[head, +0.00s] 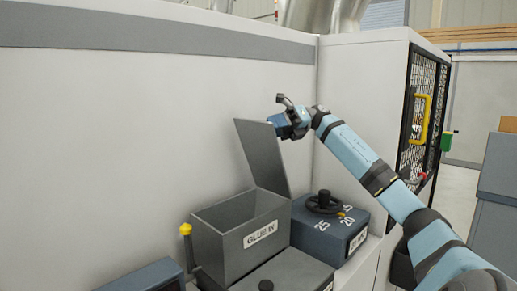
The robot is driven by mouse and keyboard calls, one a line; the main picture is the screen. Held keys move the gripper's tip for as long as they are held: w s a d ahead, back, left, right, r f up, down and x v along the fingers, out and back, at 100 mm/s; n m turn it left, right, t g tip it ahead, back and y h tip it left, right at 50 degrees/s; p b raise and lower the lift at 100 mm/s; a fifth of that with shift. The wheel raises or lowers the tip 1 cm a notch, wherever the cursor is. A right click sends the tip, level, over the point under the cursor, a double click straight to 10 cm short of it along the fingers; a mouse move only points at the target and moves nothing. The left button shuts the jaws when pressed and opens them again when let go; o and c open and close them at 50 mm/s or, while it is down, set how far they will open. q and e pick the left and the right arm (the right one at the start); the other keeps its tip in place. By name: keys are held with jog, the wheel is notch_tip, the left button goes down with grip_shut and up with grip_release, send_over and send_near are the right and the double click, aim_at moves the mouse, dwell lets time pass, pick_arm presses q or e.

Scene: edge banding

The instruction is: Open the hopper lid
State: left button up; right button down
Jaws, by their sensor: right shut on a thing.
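The grey glue hopper (240,235), labelled "GLUE IN", stands at the lower middle of the head view. Its grey lid (263,157) is raised, standing nearly upright and leaning back over the hopper's right side. The hopper's top opening shows. My right gripper (283,127) is shut on the lid at its upper right corner; the fingertips are partly hidden by the gripper body. My right arm reaches in from the lower right. My left gripper is not in view.
A blue box with a black handwheel (325,203) and number marks sits right of the hopper. A yellow-topped lever (186,230) stands at its left. A black-knobbed grey cover (285,272) lies in front. A mesh door with a yellow handle (422,120) is at right.

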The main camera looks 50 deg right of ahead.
jog(key=d+m+t+y+b, duration=0.1)
jog(key=d+y+b, duration=0.1)
jog(key=d, duration=0.4)
jog(key=shift+s+y, duration=0.35)
jog(key=shift+y, duration=0.25)
jog(key=c, duration=0.9)
grip_release()
jog(key=shift+o, duration=0.7)
jog(key=shift+d, duration=0.15)
